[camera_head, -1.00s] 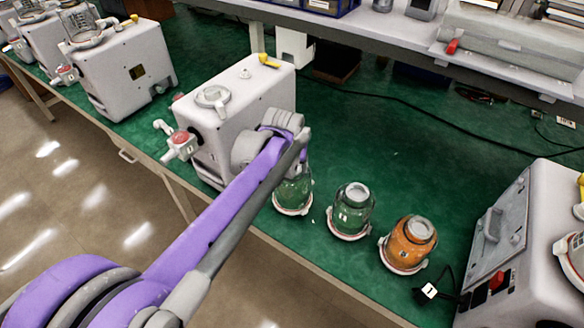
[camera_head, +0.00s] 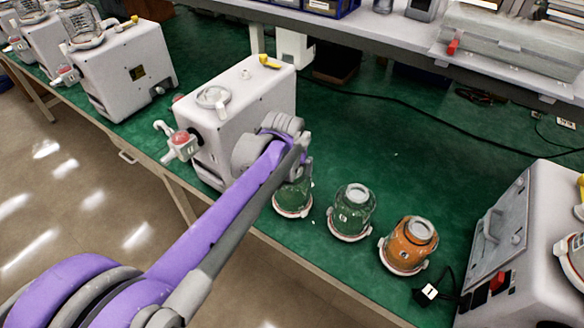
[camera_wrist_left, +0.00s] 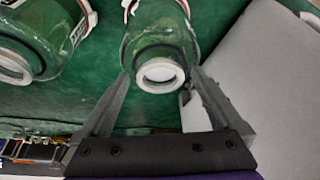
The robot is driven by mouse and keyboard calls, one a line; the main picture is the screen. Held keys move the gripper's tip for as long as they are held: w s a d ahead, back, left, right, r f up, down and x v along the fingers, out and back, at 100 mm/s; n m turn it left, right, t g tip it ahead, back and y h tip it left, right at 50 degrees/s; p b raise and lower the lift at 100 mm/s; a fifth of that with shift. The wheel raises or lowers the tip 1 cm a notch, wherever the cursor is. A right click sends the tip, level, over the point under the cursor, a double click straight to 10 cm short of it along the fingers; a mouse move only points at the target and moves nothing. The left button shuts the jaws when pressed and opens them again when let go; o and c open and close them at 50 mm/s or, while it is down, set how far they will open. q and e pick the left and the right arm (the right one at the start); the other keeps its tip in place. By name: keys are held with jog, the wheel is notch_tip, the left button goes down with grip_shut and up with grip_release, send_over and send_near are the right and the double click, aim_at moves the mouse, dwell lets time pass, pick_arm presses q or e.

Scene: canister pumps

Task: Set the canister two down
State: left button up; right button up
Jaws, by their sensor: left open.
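A green glass canister (camera_head: 292,197) stands upright on the green table beside the white pump, its lower part and pale base ring showing. My left gripper (camera_head: 300,165) is at its top and hides the upper part. In the left wrist view the jaws (camera_wrist_left: 160,78) are open, one finger on each side of the pale neck of this canister (camera_wrist_left: 158,45). A second green canister (camera_head: 352,212) and an orange canister (camera_head: 408,244) stand to its right in a row; another green canister (camera_wrist_left: 30,40) shows in the wrist view. Their number labels are too small to read surely. My right gripper is out of view.
The white pump (camera_head: 238,110) stands close behind and left of the gripper. Another pump (camera_head: 515,235) is at the right, with a cord and tag (camera_head: 430,291) near it. The table middle behind the canisters is clear apart from a thin cable.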

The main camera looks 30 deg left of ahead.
pick_arm(q)
jog(key=v, duration=1.2)
jog(key=s+d+f+m, duration=0.1)
jog(key=s+d+f, duration=0.3)
jog(key=s+f, duration=0.4)
jog(key=s+d+f+m+t+h, duration=0.1)
jog(key=s+d+f+m, duration=0.1)
jog(key=s+d+f, duration=0.3)
jog(key=s+f+p, duration=0.1)
jog(key=s+f, duration=0.1)
jog(key=s, duration=0.1)
jog(key=shift+s+f+m, duration=0.25)
jog(key=shift+f+m, duration=0.05)
jog(key=shift+f, duration=0.05)
